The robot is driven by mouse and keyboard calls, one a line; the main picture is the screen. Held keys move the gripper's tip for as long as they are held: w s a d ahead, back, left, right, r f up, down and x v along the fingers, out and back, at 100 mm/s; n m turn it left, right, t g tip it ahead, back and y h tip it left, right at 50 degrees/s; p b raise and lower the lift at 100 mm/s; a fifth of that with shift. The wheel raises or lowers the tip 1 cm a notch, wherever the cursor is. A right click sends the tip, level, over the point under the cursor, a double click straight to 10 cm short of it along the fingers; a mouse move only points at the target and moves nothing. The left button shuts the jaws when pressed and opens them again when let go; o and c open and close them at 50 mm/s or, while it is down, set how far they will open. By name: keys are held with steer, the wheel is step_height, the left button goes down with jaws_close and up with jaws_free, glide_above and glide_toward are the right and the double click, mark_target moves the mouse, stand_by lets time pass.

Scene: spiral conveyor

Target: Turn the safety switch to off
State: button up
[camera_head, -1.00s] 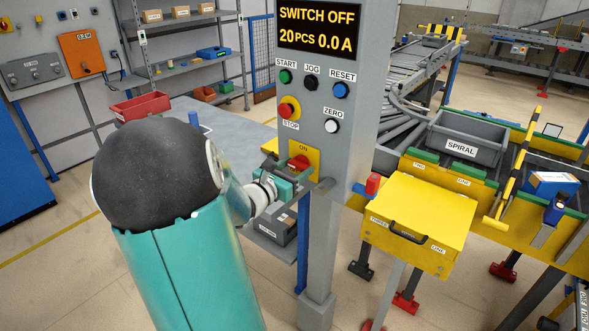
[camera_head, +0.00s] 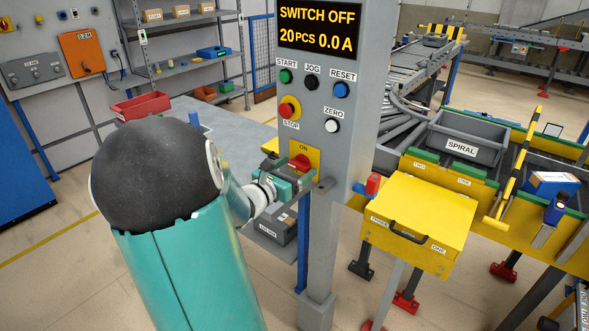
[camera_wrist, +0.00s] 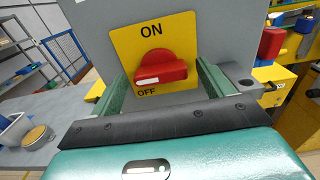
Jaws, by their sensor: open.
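The safety switch is a red rotary knob (camera_wrist: 160,70) on a yellow plate (camera_wrist: 178,30) marked ON at the top and OFF at the bottom. In the wrist view its handle lies nearly level, with a white mark toward its left end. The knob also shows in the head view (camera_head: 300,162), low on the grey control post (camera_head: 331,179). My gripper (camera_wrist: 160,82) is open, with one green finger on each side of the knob. I cannot tell whether either finger touches it. In the head view my gripper (camera_head: 296,174) is at the plate, partly hidden by my arm.
The display (camera_head: 318,28) reads SWITCH OFF, 20 PCS, 0.0 A. Several push buttons sit above the switch, including the red STOP (camera_head: 289,108). A yellow box (camera_head: 418,222) stands right of the post. A table (camera_head: 225,130) lies behind my arm.

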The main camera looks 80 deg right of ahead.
steer(key=v, duration=1.3)
steer(key=shift+w+a, duration=0.15)
steer(key=shift+a, duration=0.05)
steer(key=w+a+f+m+t+y, duration=0.25)
steer(key=a+m+y, duration=0.25)
steer(key=a, duration=0.5)
steer(key=w+a+f+m+t+y, duration=0.1)
steer(key=w+a+m+t+y, duration=0.3)
steer(key=a, duration=0.5)
steer(key=w+a+r+m+t+y, duration=0.1)
steer(key=a+r+t+y, duration=0.1)
steer(key=a, duration=0.5)
steer(key=w+a+r+m+t+y, duration=0.2)
steer(key=a+y, duration=0.1)
steer(key=a, duration=0.4)
steer(key=w+a+r+m+t+y, duration=0.1)
steer(key=a+r+t+y, duration=0.1)
steer(key=a, duration=0.6)
steer(key=shift+w+r+m+y, duration=0.25)
steer(key=shift+w+m+y, duration=0.05)
steer(key=shift+w, duration=0.1)
steer(key=c, duration=0.9)
steer(key=shift+d, duration=0.15)
steer(key=shift+c, duration=0.3)
